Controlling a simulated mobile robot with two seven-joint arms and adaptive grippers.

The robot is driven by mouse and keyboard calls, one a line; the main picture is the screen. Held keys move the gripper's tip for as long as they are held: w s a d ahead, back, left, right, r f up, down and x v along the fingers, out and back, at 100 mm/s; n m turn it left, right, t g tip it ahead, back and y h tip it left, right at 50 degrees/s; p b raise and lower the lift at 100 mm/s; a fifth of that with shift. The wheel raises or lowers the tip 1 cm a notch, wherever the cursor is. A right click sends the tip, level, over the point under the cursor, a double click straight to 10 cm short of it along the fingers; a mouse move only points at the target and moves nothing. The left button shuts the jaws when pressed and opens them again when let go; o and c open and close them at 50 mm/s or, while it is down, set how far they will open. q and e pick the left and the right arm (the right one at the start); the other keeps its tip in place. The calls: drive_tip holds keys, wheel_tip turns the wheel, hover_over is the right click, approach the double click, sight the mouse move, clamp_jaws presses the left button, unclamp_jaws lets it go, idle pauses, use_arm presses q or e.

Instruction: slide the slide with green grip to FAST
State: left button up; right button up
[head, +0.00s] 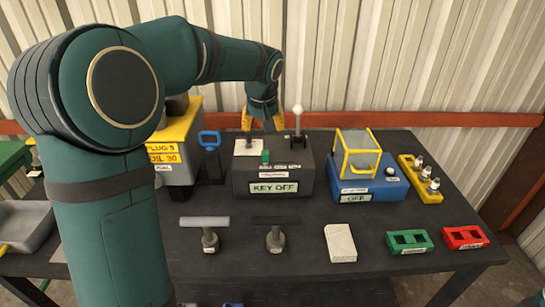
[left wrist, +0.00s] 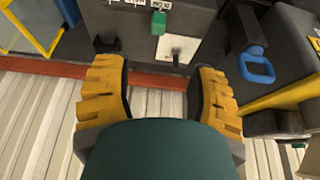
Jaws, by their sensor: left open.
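In the left wrist view the open gripper (left wrist: 160,75) is apart from the grip. My right gripper is not in view.
A lever with a white knob (head: 298,110) stands on the box, close to the left gripper. A blue box with a yellow-framed cover (head: 375,182) is to the right. A blue handle (head: 209,140) is to the left. T-handles (head: 205,222) and blocks lie in front.

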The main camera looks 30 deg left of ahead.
sight(265, 152)
use_arm(q)
drive_tip(key=b+x, duration=0.2)
drive_tip(key=x, duration=1.2)
drive_tip(key=shift+w+f, duration=0.15)
drive_tip(key=shift+f, duration=0.15)
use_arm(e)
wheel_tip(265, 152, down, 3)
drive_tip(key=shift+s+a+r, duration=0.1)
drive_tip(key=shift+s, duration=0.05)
use_arm(q)
drive_tip(key=shift+d, duration=0.1)
clamp_jaws()
